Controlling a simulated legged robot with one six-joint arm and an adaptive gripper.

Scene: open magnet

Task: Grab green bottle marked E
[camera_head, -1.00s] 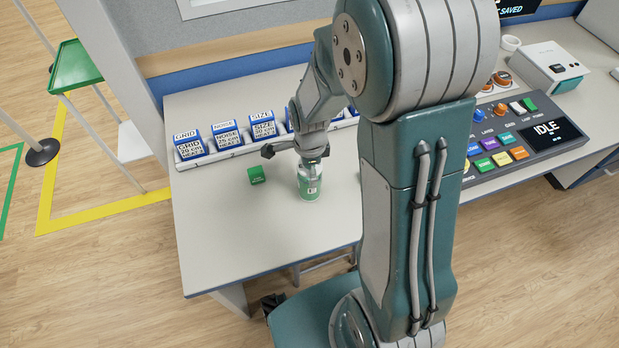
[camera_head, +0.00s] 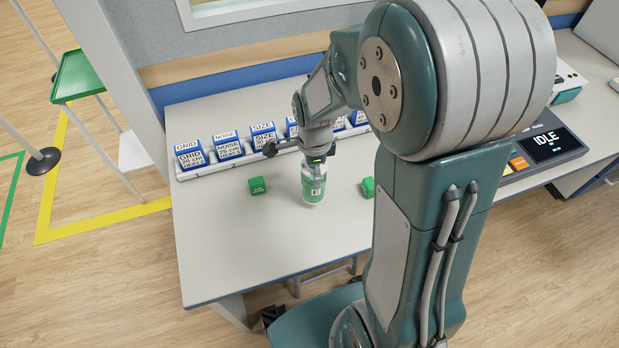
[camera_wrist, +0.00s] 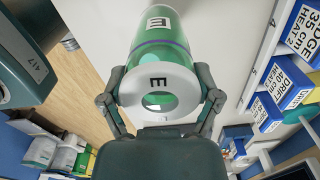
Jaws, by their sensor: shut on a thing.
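The green bottle marked E (camera_head: 313,186) stands upright on the light table, with a white label on its side. In the wrist view the bottle (camera_wrist: 165,50) shows a green body, a label with E and a white top marked E. My gripper (camera_head: 316,158) is over the bottle's top in the head view. In the wrist view the gripper's two fingers (camera_wrist: 160,100) are on either side of the white top, shut on it. Whether the bottle's base touches the table is hard to tell.
Small green blocks lie left (camera_head: 257,186) and right (camera_head: 367,187) of the bottle. A rack of blue-and-white labelled boxes (camera_head: 190,155) runs along the table's back. A control panel marked IDLE (camera_head: 546,144) is at the right. The table's front left is clear.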

